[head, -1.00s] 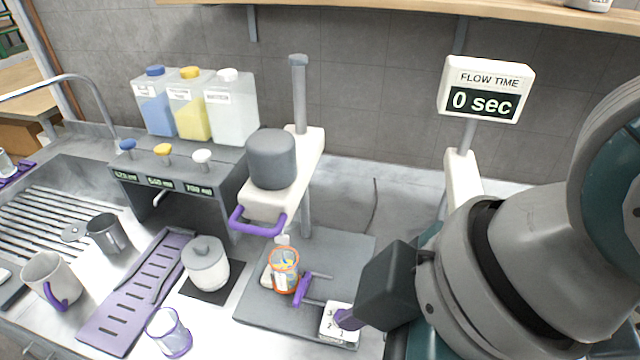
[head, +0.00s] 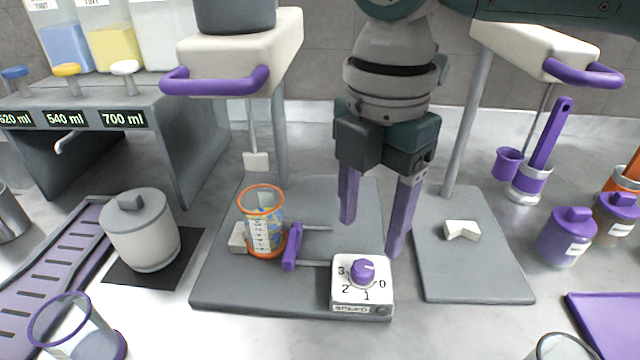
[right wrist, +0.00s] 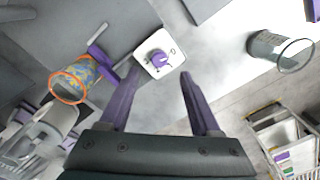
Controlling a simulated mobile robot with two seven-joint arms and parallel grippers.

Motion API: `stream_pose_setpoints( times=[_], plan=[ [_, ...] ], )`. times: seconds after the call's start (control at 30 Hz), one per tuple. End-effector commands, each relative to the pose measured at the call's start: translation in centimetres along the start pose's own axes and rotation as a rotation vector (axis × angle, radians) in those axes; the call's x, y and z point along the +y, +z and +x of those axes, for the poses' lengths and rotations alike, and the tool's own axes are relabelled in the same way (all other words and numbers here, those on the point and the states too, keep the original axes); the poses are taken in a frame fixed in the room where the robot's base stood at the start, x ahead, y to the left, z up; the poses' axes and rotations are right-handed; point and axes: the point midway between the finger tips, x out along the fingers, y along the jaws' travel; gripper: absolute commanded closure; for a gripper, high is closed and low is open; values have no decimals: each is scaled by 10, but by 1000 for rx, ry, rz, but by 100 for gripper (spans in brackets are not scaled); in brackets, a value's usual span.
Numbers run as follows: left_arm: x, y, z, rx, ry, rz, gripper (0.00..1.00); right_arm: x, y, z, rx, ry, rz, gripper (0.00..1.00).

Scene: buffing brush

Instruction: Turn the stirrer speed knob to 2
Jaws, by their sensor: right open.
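The stirrer speed knob (head: 362,272) is purple and sits on a white dial box (head: 345,294) marked 3, 2, 1, 0 at the front of the grey stirrer base (head: 230,285). Its small white mark appears to face right, toward the 0 side; the exact setting is hard to read. My right gripper (head: 373,238) is open and empty, its purple fingers pointing down above and behind the knob, apart from it. In the right wrist view, the knob (right wrist: 159,60) lies beyond the fingertips, between them. My left gripper is not in view.
An orange-rimmed beaker (head: 262,222) stands left of the dial beside a purple clamp (head: 291,248). A second grey base (head: 465,275) with a white piece (head: 461,230) lies to the right. A lidded grey pot (head: 140,235) and a clear purple-rimmed cup (head: 75,330) stand left.

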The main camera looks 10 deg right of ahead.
Motion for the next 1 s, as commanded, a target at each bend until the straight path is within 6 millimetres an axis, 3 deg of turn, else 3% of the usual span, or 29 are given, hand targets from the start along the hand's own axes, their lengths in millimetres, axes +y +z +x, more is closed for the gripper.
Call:
stream_pose_setpoints(
  times=[0.1, 0.3, 0.7, 1.0],
  plan=[
    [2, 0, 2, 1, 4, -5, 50, 0, -1, 25, 0, -3, 0, 36],
    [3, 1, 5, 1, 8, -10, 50, 0, 0, 56, -1, -1, 1, 36],
    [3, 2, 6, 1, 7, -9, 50, 0, 0, 65, -1, 2, 0, 36],
    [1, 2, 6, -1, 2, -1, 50, 0, 0, 65, -1, 2, 0, 68]
  ],
)
